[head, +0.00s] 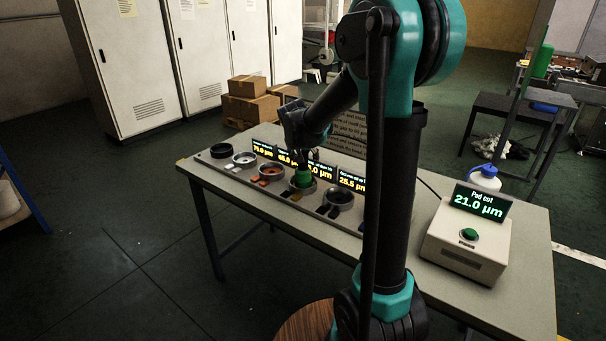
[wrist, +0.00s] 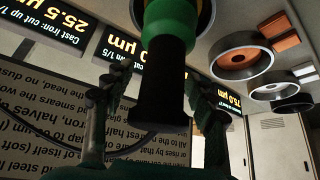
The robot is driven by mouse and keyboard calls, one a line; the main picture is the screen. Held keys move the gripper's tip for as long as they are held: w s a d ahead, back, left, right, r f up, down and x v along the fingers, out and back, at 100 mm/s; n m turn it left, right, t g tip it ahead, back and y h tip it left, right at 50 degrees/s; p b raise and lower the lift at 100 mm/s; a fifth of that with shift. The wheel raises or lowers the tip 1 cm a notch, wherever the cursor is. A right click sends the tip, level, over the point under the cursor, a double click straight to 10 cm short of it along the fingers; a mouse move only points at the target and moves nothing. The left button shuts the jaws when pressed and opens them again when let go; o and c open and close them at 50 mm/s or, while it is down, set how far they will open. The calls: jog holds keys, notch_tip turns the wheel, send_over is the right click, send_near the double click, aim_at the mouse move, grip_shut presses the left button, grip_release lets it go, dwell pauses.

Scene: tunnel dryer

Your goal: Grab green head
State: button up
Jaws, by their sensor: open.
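The green head (head: 303,179) sits in a dark ring-shaped cup on the grey strip along the table. In the wrist view, which appears upside down, the green head (wrist: 172,18) is at the top, with a black cylindrical part (wrist: 165,75) running down from it. My gripper (head: 303,156) is just above the green head. In the wrist view my gripper (wrist: 163,85) is open, with one finger on each side of the black part. Gaps seem to show between fingers and part; contact cannot be made out for certain.
The strip holds other ring cups, including one with orange pieces (head: 271,171) and a dark one (head: 339,198). Lit displays (head: 265,148) stand behind them. A box (head: 467,245) reading "Pad cut 21.0 µm" stands at the right, near a white bottle (head: 484,178).

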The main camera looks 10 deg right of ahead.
grip_shut()
dwell(0.4)
jog(key=shift+r, duration=0.1)
